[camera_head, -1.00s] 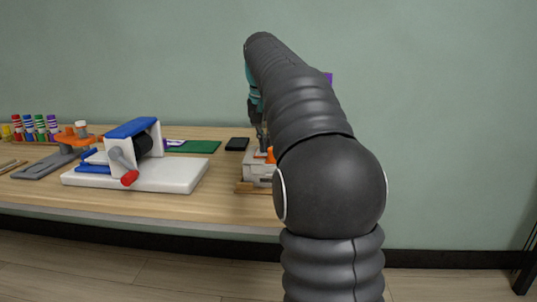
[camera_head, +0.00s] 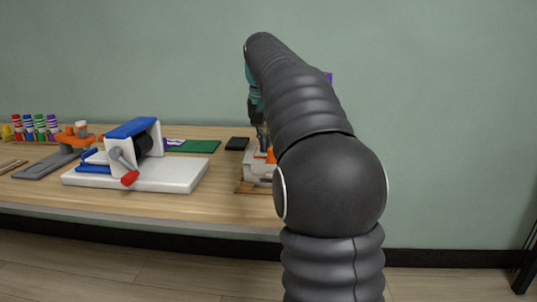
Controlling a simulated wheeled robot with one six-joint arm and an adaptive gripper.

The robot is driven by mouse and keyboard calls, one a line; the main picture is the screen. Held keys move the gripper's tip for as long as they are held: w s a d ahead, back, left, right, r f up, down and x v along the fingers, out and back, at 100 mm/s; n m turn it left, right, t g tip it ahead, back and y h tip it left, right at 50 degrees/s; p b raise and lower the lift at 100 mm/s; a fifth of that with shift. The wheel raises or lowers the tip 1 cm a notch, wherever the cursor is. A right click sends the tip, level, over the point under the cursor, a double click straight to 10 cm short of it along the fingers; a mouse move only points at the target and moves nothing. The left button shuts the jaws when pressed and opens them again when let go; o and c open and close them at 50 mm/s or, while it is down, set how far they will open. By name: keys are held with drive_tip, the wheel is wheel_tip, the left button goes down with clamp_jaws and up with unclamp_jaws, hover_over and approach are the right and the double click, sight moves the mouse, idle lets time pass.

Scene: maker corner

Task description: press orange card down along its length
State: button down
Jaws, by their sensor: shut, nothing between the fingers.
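My gripper (camera_head: 262,138) is partly in view left of my arm, pointing down over a small grey and white block-like device (camera_head: 258,166). The fingers look shut, with nothing seen between them. An orange piece (camera_head: 271,156) shows at the top of that device, beside the fingertips and partly behind my arm. I cannot tell whether it is the orange card, or whether the fingers touch it. The device sits on a wooden base (camera_head: 245,187), and its right side is hidden by my arm.
A white-based machine with a blue top (camera_head: 133,128) and red-knobbed crank stands left. A black flat item (camera_head: 237,143) and a green mat (camera_head: 196,146) lie behind. A grey tool with an orange top (camera_head: 75,137) and several markers (camera_head: 40,123) are far left. Bare tabletop (camera_head: 222,185) lies between.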

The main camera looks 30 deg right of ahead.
drive_tip(key=shift+r+p, duration=2.15)
drive_tip(key=shift+r, duration=0.3)
